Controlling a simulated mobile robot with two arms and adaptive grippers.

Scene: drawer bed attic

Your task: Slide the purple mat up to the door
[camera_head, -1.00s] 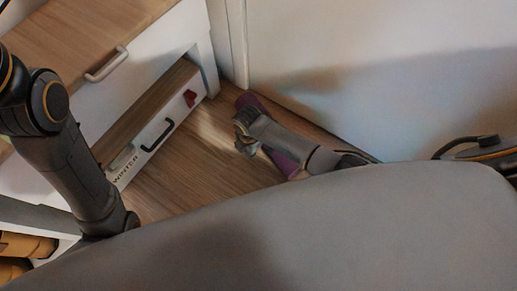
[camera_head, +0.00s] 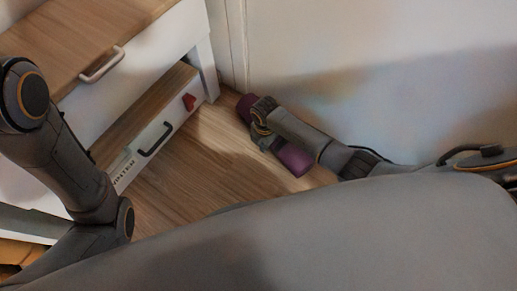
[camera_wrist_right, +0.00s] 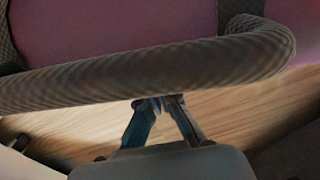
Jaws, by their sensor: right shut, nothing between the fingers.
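The purple mat (camera_head: 294,160) lies rolled up on the wooden floor close along the foot of the white door (camera_head: 370,70). My right arm crosses over it and hides its middle; its far end shows near the door frame. My right gripper (camera_head: 259,139) is low over the near side of the mat. In the right wrist view, its fingers (camera_wrist_right: 160,105) are shut and empty, pointing at a dark ribbed strap (camera_wrist_right: 150,75) in front of the purple mat surface (camera_wrist_right: 120,25). Whether they touch it, I cannot tell. My left gripper is out of view.
A white drawer unit with wooden tops (camera_head: 85,35) stands at the left, with a lower drawer (camera_head: 150,150) pulled out. Bare floor (camera_head: 190,165) lies between the drawer and the mat.

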